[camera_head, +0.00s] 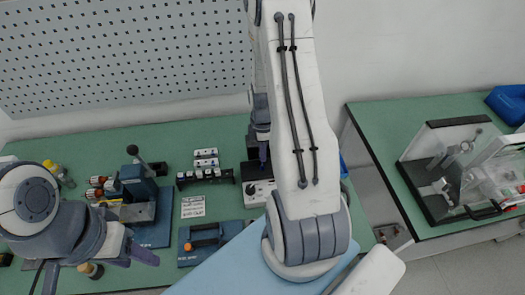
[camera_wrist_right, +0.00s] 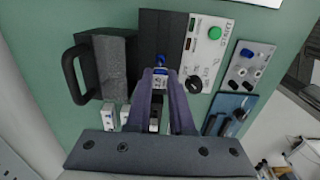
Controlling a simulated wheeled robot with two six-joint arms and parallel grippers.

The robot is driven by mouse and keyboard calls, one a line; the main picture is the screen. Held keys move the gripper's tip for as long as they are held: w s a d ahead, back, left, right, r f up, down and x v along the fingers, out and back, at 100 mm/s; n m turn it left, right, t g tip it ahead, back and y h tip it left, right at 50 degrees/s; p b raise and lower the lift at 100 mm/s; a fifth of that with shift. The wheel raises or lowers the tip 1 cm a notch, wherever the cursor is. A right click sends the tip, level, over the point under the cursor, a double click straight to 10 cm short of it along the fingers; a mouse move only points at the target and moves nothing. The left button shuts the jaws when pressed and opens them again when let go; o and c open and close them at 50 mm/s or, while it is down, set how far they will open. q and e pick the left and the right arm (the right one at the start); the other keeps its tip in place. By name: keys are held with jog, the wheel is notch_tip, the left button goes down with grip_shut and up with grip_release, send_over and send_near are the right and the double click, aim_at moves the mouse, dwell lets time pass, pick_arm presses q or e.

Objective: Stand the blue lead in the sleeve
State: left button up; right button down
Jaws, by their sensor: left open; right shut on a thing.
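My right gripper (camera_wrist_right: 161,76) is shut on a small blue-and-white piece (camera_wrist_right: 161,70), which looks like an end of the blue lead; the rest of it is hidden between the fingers. In the head view my right gripper (camera_head: 262,152) points down over the dark tester with a white panel (camera_head: 258,192), partly hidden by my right arm. The tester's white panel, with a green button, also shows in the right wrist view (camera_wrist_right: 205,50). I cannot make out the sleeve for certain. My left gripper (camera_head: 125,257) is open and empty at the front left of the table.
A black handle (camera_wrist_right: 72,72) stands beside the tester. A lever press (camera_head: 138,185), a rack of white blocks (camera_head: 206,165) and a blue tray with an orange-handled tool (camera_head: 205,240) are to the left. A clear-covered fixture (camera_head: 470,165) stands on the right table.

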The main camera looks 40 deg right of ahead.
jog(key=shift+f+b, duration=0.3)
jog(key=shift+f, duration=0.2)
dwell(0.7)
jog(key=shift+f+b, duration=0.4)
jog(key=shift+f, duration=0.15)
jog(key=shift+f+b, duration=0.45)
jog(key=shift+f, duration=0.15)
jog(key=c, duration=0.7)
grip_release()
jog(key=shift+r, duration=0.1)
